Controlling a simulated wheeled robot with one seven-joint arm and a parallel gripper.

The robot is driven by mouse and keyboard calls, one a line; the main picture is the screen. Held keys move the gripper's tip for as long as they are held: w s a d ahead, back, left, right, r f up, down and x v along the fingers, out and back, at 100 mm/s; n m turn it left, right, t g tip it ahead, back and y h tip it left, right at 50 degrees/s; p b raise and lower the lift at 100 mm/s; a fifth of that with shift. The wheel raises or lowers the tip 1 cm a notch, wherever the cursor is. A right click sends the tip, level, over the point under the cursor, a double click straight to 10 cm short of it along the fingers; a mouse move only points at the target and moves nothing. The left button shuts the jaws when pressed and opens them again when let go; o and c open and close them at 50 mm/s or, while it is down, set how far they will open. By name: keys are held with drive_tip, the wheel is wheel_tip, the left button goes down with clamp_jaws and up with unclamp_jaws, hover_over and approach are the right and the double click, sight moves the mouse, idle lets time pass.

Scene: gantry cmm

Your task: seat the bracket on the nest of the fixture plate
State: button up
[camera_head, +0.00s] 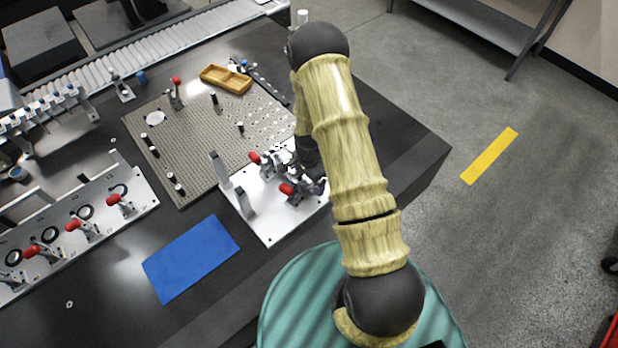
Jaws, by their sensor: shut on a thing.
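The fixture plate (268,228) is a bright silver plate near the table's front edge. It carries two upright grey posts (243,201) and toggle clamps with red handles (286,189). My arm reaches over its right side. My gripper (312,178) points down, low over the plate beside the clamps, largely hidden behind my forearm. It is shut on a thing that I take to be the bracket. The bracket's outline cannot be made out among the dark fingers and clamps, and the nest is hidden there too. I cannot tell whether the bracket touches the plate.
A perforated grey plate (200,140) with pins lies behind, with a yellow tray (226,78) at its back edge. A blue mat (191,259) lies front left. Another clamp plate (140,198) stands at left. A roller conveyor (190,37) runs along the back.

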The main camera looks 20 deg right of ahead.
drive_tip(key=shift+f+b, duration=0.45)
drive_tip(key=shift+f, duration=0.1)
idle(0.5)
drive_tip(key=o, duration=1.1)
drive_tip(key=shift+w+r, duration=0.15)
drive_tip(key=shift+r, duration=0.3)
drive_tip(key=r, duration=0.5)
drive_tip(key=r+b, duration=0.1)
drive_tip(key=r, duration=1)
drive_tip(key=shift+s+r+b, duration=0.25)
drive_tip(key=shift+r+b, duration=0.1)
